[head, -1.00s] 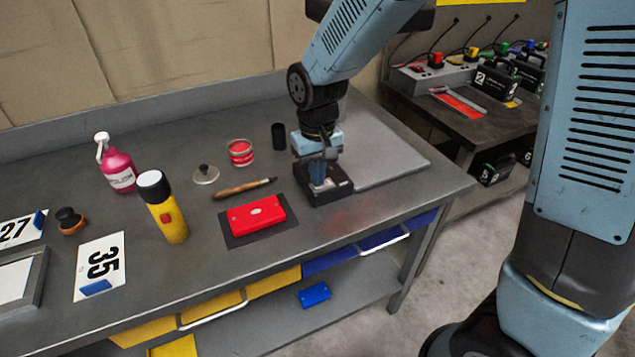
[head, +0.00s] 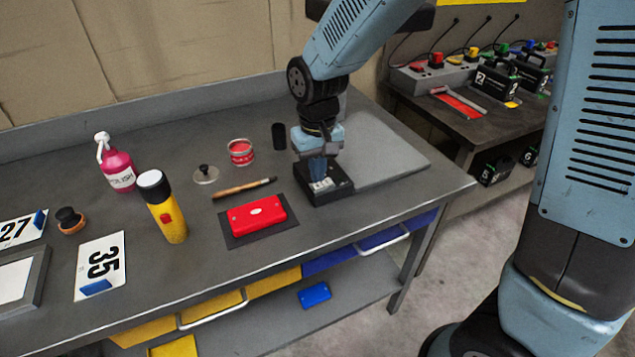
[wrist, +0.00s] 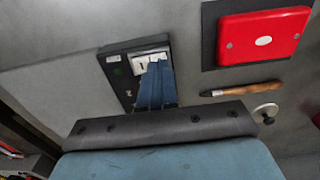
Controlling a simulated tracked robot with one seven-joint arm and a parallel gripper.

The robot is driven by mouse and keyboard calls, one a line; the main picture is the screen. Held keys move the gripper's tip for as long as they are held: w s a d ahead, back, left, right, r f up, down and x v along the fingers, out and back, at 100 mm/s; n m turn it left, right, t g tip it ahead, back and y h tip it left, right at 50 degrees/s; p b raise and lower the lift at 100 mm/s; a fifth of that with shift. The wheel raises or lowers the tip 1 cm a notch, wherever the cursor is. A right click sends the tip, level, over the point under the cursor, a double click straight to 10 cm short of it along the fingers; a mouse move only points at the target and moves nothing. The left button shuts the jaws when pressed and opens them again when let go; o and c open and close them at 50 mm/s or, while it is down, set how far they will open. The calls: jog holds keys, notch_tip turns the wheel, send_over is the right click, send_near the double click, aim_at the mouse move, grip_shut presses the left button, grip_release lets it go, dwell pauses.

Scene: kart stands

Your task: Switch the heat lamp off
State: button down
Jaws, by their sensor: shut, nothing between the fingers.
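A black switch box (head: 340,190) sits on the grey bench near its front right part. It carries a white switch plate (head: 322,185), which also shows in the wrist view (wrist: 143,60). My gripper (head: 318,179) points down over the box with its blue fingers together and nothing between them. In the wrist view the fingertips (wrist: 158,66) overlap the switch plate; I cannot tell whether they touch it. They hide part of the switch, so its position is unclear. A dark hood (head: 425,18), perhaps the heat lamp, shows at the top edge. No red glow shows on the bench.
A red case (head: 257,215) on a dark mat and a wooden-handled tool (head: 243,188) lie left of the box. A red tin (head: 241,152) and a black cylinder (head: 279,136) stand behind. A grey panel (head: 385,155) lies bare at right.

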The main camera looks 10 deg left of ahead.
aim_at(320, 185)
jog(key=shift+r, duration=2.7)
jog(key=d+r+m+t+y, duration=0.1)
jog(key=d+r+m, duration=0.1)
jog(key=d+r, duration=0.45)
jog(key=d+r+m+t, duration=0.1)
jog(key=d+r, duration=0.2)
jog(key=d, duration=0.7)
jog(key=s+d+r+m+t+h, duration=0.1)
jog(key=s+d+r+m+t, duration=0.2)
jog(key=s+d, duration=0.7)
jog(key=shift+s+d+r+t, duration=0.3)
jog(key=shift+d+r, duration=0.7)
jog(key=shift+d, duration=0.5)
jog(key=c, duration=1.9)
grip_release()
